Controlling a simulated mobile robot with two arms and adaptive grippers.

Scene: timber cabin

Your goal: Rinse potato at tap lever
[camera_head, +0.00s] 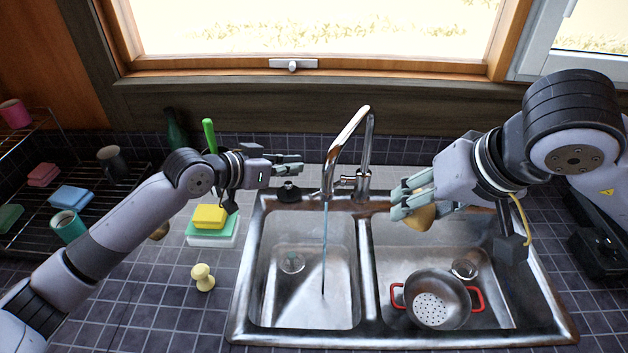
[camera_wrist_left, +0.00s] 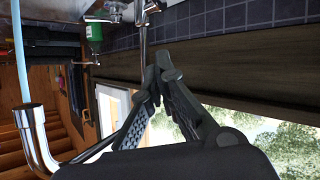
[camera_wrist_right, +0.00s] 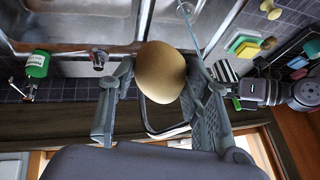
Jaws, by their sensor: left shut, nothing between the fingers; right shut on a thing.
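The potato (camera_wrist_right: 161,72) is tan and round, held between the fingers of my right gripper (camera_wrist_right: 162,100). In the head view my right gripper (camera_head: 405,210) holds the potato (camera_head: 420,217) above the right basin, right of the water stream. The chrome tap (camera_head: 345,140) stands behind the sink, with its lever (camera_head: 358,182) at the base. A thin water stream (camera_head: 324,250) runs from the spout into the left basin. My left gripper (camera_head: 292,165) is shut and empty, left of the tap near the sink's back edge; its fingers also show in the left wrist view (camera_wrist_left: 157,75).
A colander with red handles (camera_head: 437,298) sits in the right basin. The left basin (camera_head: 280,225) has only a drain. Sponges (camera_head: 210,216), a green brush (camera_head: 209,135) and a dish rack (camera_head: 100,190) are to the left. A window (camera_head: 300,66) is behind.

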